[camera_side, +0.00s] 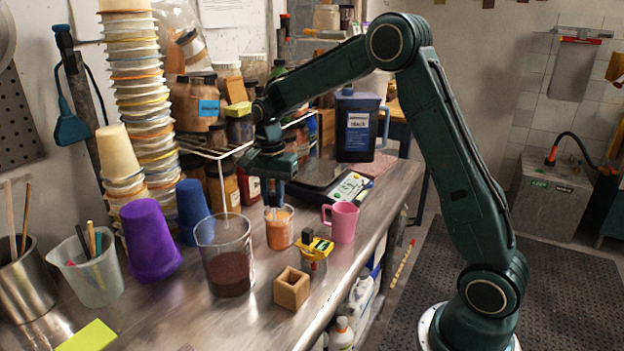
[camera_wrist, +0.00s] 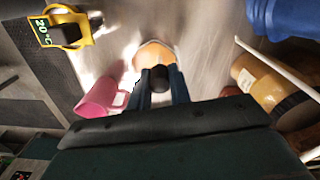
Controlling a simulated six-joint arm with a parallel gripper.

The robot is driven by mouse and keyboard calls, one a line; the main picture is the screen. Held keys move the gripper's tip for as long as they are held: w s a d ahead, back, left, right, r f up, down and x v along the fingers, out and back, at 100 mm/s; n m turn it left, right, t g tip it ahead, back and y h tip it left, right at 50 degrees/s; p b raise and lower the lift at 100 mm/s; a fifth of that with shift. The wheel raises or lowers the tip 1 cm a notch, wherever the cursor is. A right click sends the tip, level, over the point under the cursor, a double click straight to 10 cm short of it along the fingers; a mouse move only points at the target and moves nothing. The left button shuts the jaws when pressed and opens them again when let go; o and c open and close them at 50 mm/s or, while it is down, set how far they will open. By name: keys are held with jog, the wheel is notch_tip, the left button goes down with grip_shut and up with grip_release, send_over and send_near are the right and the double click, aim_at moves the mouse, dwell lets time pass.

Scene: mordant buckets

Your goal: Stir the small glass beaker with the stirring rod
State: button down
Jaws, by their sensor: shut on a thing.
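The small glass beaker (camera_side: 279,232) stands on the metal bench with orange liquid in it; it also shows in the wrist view (camera_wrist: 152,50). My gripper (camera_side: 275,204) points down just above its mouth. In the wrist view my gripper (camera_wrist: 160,92) is shut on the stirring rod, whose dark top end (camera_wrist: 158,78) shows between the fingers. The rod's lower part is hard to make out, so I cannot tell how deep it sits in the beaker.
A large beaker (camera_side: 228,272) with dark brown contents stands left of the small one. A pink mug (camera_side: 343,224), a yellow thermometer device (camera_side: 315,247) and a wooden block holder (camera_side: 291,290) stand close by. A blue cup (camera_side: 192,208), purple cup (camera_side: 149,240) and scale (camera_side: 345,190) surround them.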

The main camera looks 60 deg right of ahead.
jog(key=shift+s+a, duration=0.2)
jog(key=shift+s, duration=0.2)
jog(key=shift+s+d, duration=0.35)
jog(key=shift+s, duration=0.15)
jog(key=shift+d, duration=0.1)
jog(key=shift+d, duration=0.55)
